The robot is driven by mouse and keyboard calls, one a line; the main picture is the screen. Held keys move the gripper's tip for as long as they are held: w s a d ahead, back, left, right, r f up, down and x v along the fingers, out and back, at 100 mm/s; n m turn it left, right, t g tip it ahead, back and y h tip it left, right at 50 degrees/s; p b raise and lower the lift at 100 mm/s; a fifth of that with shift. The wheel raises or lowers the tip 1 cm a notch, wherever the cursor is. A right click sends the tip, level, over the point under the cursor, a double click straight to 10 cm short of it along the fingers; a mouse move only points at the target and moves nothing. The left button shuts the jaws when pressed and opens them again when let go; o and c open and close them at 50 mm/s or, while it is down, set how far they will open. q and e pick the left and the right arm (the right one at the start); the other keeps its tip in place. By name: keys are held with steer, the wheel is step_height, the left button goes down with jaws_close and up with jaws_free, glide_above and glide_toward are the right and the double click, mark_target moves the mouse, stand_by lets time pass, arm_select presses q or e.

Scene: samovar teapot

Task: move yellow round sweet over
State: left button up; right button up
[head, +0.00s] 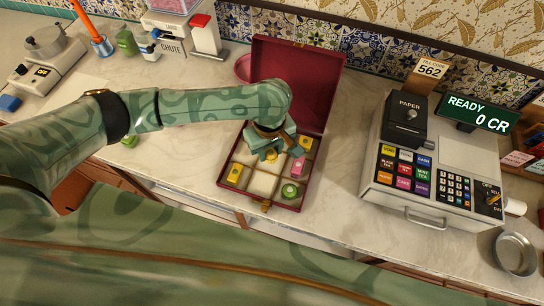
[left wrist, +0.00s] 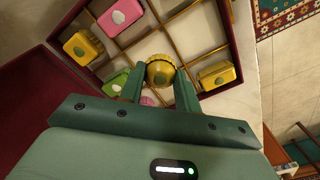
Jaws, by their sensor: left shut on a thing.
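The yellow round sweet (left wrist: 160,72) shows in the left wrist view between the two fingers of my left gripper (left wrist: 161,88), which is shut on it. In the head view my left gripper (head: 270,153) is over the middle of the open maroon sweet box (head: 228,190). There the gripper mostly hides the sweet. I cannot tell how high the sweet is above the box floor. My right gripper is not in view.
The box's dividers separate other sweets: a yellow one (head: 234,174), a green one (head: 290,191), a pink one (head: 298,166) and another yellow one (head: 304,143). The box's raised lid (head: 297,80) stands behind. A cash register (head: 430,160) is on the right, with clear counter between.

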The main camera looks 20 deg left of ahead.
mark_target(271, 154)
arm_select(q)
steer(key=shift+w+f, duration=0.25)
steer(key=f+b, duration=0.3)
steer(key=f, duration=0.1)
steer(key=shift+w, duration=0.35)
steer(key=shift+r, duration=0.15)
steer(key=o, duration=0.9)
steer(key=shift+o, duration=0.2)
steer(key=shift+r, duration=0.15)
step_height(271, 154, up, 12)
steer(key=p, duration=0.6)
steer(key=shift+s+p, duration=0.1)
steer(key=shift+p, duration=0.25)
steer(key=shift+s+f, duration=0.1)
steer(key=shift+f, duration=0.1)
